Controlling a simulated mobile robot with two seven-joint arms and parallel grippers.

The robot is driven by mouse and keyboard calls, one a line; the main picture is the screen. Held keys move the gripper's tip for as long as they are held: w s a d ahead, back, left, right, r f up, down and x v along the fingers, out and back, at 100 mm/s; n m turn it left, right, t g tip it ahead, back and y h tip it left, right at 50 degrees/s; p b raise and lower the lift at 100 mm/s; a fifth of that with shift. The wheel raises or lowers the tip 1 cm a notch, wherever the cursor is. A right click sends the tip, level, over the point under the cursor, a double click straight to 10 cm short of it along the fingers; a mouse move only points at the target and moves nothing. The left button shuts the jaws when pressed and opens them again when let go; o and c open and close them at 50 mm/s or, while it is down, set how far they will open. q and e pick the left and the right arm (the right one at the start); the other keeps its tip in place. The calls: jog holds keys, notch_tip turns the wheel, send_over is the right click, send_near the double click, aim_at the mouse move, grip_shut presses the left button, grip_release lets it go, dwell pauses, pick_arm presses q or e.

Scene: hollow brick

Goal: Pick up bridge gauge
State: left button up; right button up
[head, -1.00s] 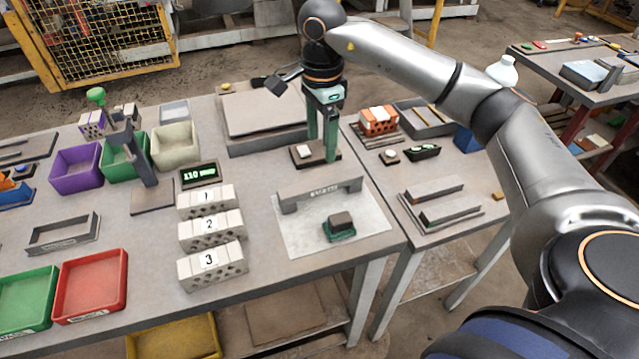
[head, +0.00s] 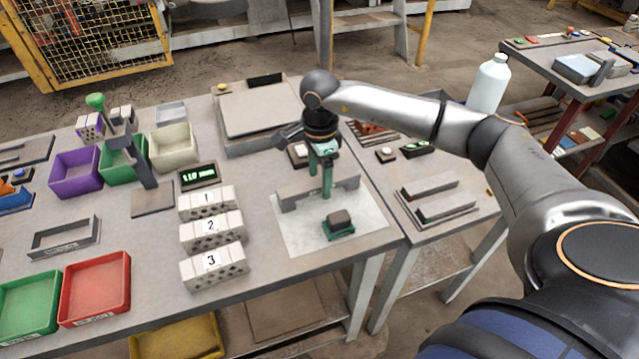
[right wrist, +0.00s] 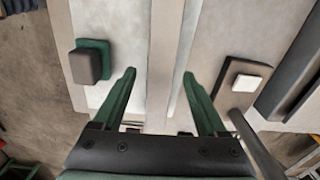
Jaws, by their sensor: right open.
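The bridge gauge (head: 346,188) is a long grey bar with a leg at each end, standing on a pale mat (head: 290,240) near the right end of the main table. My right gripper (head: 321,190), with green fingers, is open and points down at the middle of the gauge. In the right wrist view the gauge (right wrist: 163,40) runs as a grey strip between the open fingertips (right wrist: 159,75), with space on both sides. I cannot tell how far the tips are above or beside it. My left gripper is not in view.
A dark block on a green base (head: 339,223) sits on the mat in front of the gauge. Hollow bricks numbered 1, 2 and 3 (head: 212,232) stand to the left. A white-topped button (head: 299,152) lies behind, beside a large grey plate (head: 262,112).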

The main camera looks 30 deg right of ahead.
jog(key=shift+f, duration=0.9)
jog(key=shift+c, duration=0.2)
grip_shut()
jog(key=shift+r, duration=0.1)
